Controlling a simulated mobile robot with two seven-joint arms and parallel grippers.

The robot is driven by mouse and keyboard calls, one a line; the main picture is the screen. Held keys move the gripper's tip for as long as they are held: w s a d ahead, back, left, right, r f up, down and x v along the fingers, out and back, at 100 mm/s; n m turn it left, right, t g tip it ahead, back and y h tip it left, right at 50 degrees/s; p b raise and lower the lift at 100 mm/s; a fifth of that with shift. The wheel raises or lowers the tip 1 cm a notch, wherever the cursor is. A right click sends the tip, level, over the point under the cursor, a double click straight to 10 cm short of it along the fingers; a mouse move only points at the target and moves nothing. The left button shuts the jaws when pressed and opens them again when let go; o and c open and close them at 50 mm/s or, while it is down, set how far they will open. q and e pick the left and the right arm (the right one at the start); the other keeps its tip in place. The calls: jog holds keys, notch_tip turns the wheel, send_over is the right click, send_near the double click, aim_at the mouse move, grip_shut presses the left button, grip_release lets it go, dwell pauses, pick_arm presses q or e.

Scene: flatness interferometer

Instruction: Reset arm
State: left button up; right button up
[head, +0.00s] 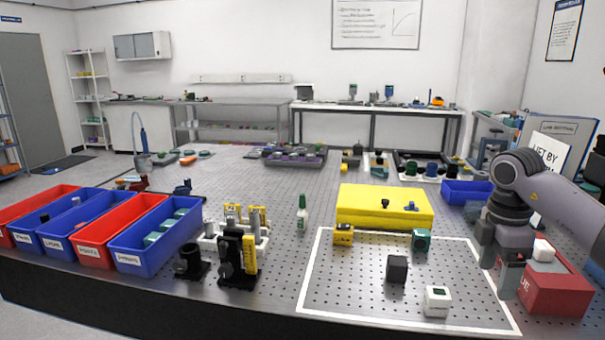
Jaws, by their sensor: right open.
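My right arm comes in from the right edge. Its gripper (497,278) points down at the right side of the white-outlined area (350,300) on the perforated table. It is open, with nothing seen between its fingers. It hangs just left of a red box (560,292) that has a white block (543,250) on top. I cannot tell how high the fingertips are above the table. My left gripper is not in view.
Inside the outline stand a black cube (397,268), a white cube (437,301), a yellow block (344,234) and a teal block (421,240). A yellow case (385,215) lies behind. Red and blue bins (135,262) and black-and-yellow optic mounts (237,260) are at left.

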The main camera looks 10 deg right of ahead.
jog(key=a+f+n+y, duration=0.3)
jog(key=a+f+y, duration=0.15)
jog(key=a, duration=0.45)
jog(key=a+f+n+y, duration=0.35)
jog(key=a+f, duration=0.25)
jog(key=a, duration=0.3)
jog(key=s+a+r+t+y, duration=0.1)
jog(key=s+a+t+y, duration=0.2)
jog(key=a+y, duration=0.4)
jog(key=s+a+r+t+y, duration=0.1)
jog(key=s+a+t+y, duration=0.2)
jog(key=a, duration=0.5)
jog(key=s+d+f+m+t+h, duration=0.3)
jog(key=d+f+m+t+h, duration=0.75)
jog(key=m, duration=0.55)
jog(key=s+d+f+m+g+h, duration=0.2)
jog(key=s+f+g, duration=0.4)
jog(key=s+f, duration=0.5)
jog(key=shift+s+d+f+m+h, duration=0.3)
jog(key=shift+f+m+h, duration=0.25)
jog(key=shift+h, duration=0.7)
